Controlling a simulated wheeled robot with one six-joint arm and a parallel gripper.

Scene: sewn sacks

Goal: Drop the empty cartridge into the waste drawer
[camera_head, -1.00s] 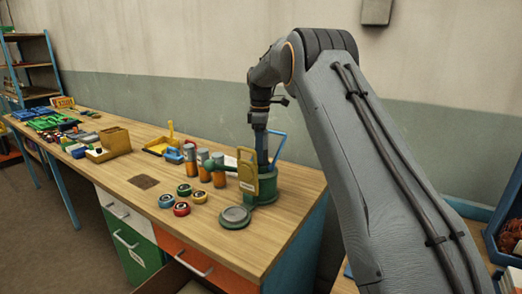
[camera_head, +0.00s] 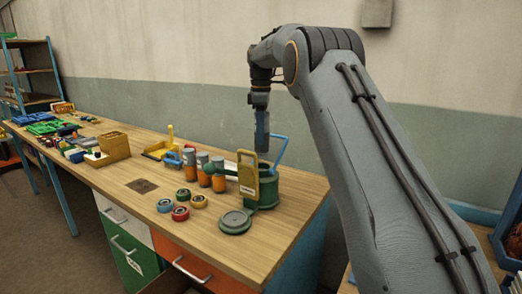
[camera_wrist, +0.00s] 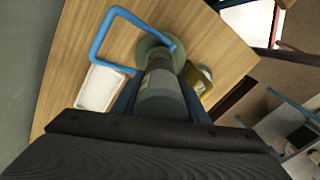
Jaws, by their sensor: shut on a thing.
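My gripper (camera_head: 261,108) is shut on a grey cylinder, the cartridge (camera_wrist: 162,88), which hangs upright between its blue fingers. In the head view the cartridge is mostly hidden by the fingers. It is above the round green holder (camera_head: 265,193), which has a yellow plate (camera_head: 247,178) in front and a blue bent handle (camera_head: 279,150). Below the bench top are a white drawer (camera_head: 110,208), a green drawer with a white label (camera_head: 126,250) and an orange drawer (camera_head: 190,263). I cannot tell which is the waste drawer.
Several grey-and-orange cylinders (camera_head: 204,170) stand left of the holder, with small coloured round pieces (camera_head: 181,213) in front. A grey-green disc (camera_head: 235,221) lies by the holder. A wooden box (camera_head: 115,146) stands further left. The bench's front edge is mostly clear.

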